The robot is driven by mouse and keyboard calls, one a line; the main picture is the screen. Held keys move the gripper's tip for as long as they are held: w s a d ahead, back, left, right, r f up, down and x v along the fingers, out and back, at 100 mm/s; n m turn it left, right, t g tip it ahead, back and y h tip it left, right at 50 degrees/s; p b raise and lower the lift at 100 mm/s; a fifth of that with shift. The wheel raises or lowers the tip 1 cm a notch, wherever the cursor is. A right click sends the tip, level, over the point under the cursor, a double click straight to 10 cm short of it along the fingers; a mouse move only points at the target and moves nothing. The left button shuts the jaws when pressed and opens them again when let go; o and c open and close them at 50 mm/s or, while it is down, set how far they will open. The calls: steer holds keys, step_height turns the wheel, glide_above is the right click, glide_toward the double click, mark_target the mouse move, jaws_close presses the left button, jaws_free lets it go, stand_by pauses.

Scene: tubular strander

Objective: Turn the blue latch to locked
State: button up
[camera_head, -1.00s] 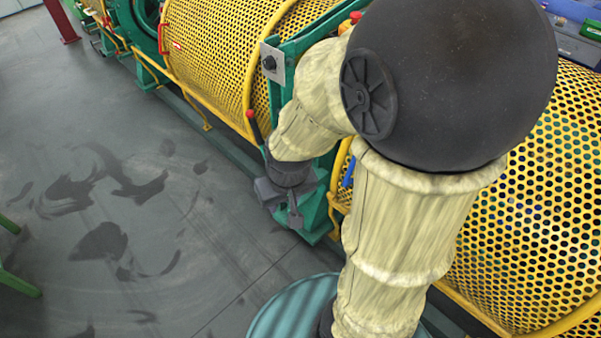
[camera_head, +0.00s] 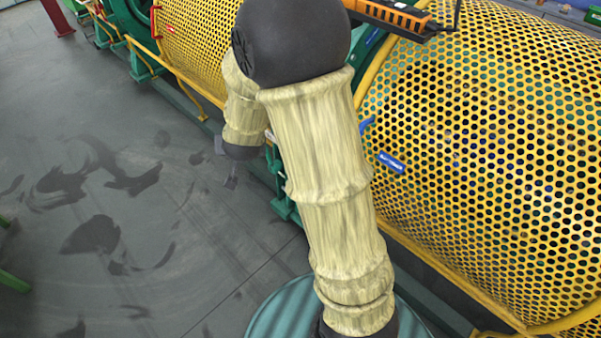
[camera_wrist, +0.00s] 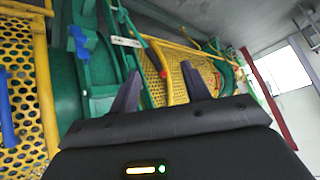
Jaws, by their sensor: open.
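A small blue latch (camera_head: 366,126) sits at the left edge of the yellow perforated guard, just right of my arm in the head view. It also shows at the upper left of the wrist view (camera_wrist: 77,40), by the green frame. I cannot tell its locked or unlocked position. A separate blue handle (camera_head: 391,162) is fixed on the guard's mesh and shows at the wrist view's left edge (camera_wrist: 6,106). My gripper (camera_head: 230,176) is open and empty, over the floor left of the machine and apart from the latch. Its two fingers (camera_wrist: 160,78) point along the machine.
The yellow guard (camera_head: 480,150) fills the right side. A second yellow guard (camera_head: 200,45) stands farther along. An orange and black device (camera_head: 395,14) is at the top, close to my arm. A teal round surface (camera_head: 285,312) lies below my arm. Grey floor (camera_head: 110,270) is open at left.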

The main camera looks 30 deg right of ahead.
steer(key=w+d+f+m+t+h+b, duration=0.25)
steer(key=w+f+m+h+b, duration=0.4)
steer(key=f, duration=0.65)
steer(key=s+d+f+m+g+h+b, duration=0.1)
steer(key=s+f+m+g+h+b, duration=0.2)
steer(key=s+f+g+h+b, duration=0.2)
step_height(320, 180, down, 5)
steer(key=h+b, duration=0.2)
steer(key=h, duration=0.2)
steer(key=shift+s+d+h, duration=0.2)
steer(key=shift+d+h, duration=0.15)
steer(key=shift+f, duration=0.1)
steer(key=b+x, duration=0.1)
steer(key=x, duration=1.6)
steer(key=shift+w+d+b, duration=0.15)
steer(key=shift+d+b, duration=0.1)
steer(key=shift+b, duration=0.1)
